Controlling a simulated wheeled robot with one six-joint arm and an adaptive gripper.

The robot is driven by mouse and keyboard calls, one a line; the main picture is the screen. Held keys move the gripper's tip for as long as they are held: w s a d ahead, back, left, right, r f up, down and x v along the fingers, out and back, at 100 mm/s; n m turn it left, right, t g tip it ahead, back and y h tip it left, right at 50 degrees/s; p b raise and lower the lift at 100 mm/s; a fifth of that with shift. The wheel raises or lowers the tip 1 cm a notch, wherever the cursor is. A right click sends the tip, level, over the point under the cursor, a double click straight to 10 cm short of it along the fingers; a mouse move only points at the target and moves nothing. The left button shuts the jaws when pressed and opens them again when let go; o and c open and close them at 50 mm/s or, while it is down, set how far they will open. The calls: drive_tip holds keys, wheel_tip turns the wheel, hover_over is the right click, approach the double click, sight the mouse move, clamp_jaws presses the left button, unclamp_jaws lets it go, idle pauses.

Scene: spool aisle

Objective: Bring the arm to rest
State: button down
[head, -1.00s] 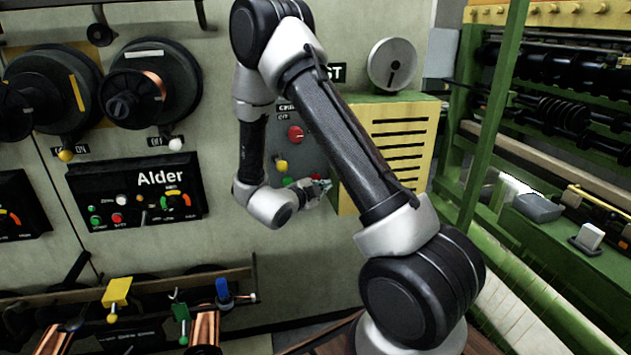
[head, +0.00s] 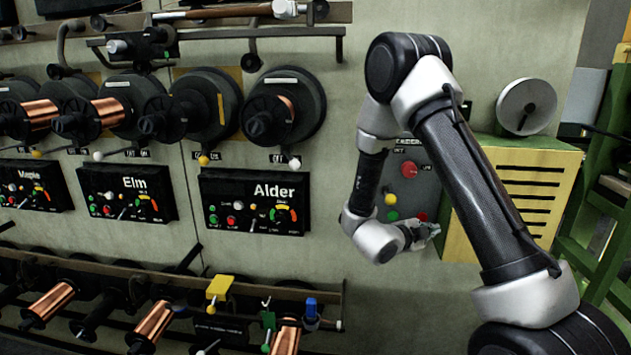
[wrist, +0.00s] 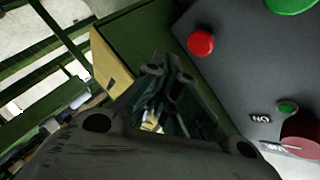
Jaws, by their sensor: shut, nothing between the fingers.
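My arm rises from the lower right of the head view, bends at the top and folds down in front of a grey control panel (head: 408,160). My gripper (head: 434,229) is at the end of the folded arm, just in front of the panel's lower part and left of the yellow slatted box (head: 520,188). In the wrist view my gripper (wrist: 168,72) is shut and empty, with its fingertips together. A red button (wrist: 201,42) on the panel is beside the fingertips there, apart from them as far as I can tell.
The Alder panel (head: 254,203) and the Elm panel (head: 127,194) are on the wall at the left, below several black spool holders. A lower rack holds copper spools (head: 152,321). Green machine framing (head: 590,230) stands at the right edge. The wall between Alder and my arm is clear.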

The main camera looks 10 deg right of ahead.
drive_tip(key=a+f+n+g+y, duration=0.1)
drive_tip(key=a+f+n+y, duration=0.9)
drive_tip(key=a, duration=0.2)
drive_tip(key=s+a+r+n+g+y, duration=0.4)
drive_tip(key=s+a+r+n+y, duration=0.15)
drive_tip(key=s+r+n, duration=0.3)
drive_tip(key=s+d+r+n, duration=0.1)
drive_tip(key=s+d+r, duration=0.2)
drive_tip(key=s+r, duration=0.3)
drive_tip(key=s+d+r+n+t+h, duration=0.1)
drive_tip(key=s+d+r+n, duration=0.1)
drive_tip(key=s+d+r, duration=0.2)
drive_tip(key=s+d+r+n+h, duration=0.1)
drive_tip(key=s+d+r, duration=0.3)
drive_tip(key=s+r, duration=0.5)
wheel_tip(320, 180, up, 4)
drive_tip(key=shift+s+f+n+t, duration=0.1)
drive_tip(key=shift+s+n+t, duration=0.25)
drive_tip(key=shift+t, duration=0.05)
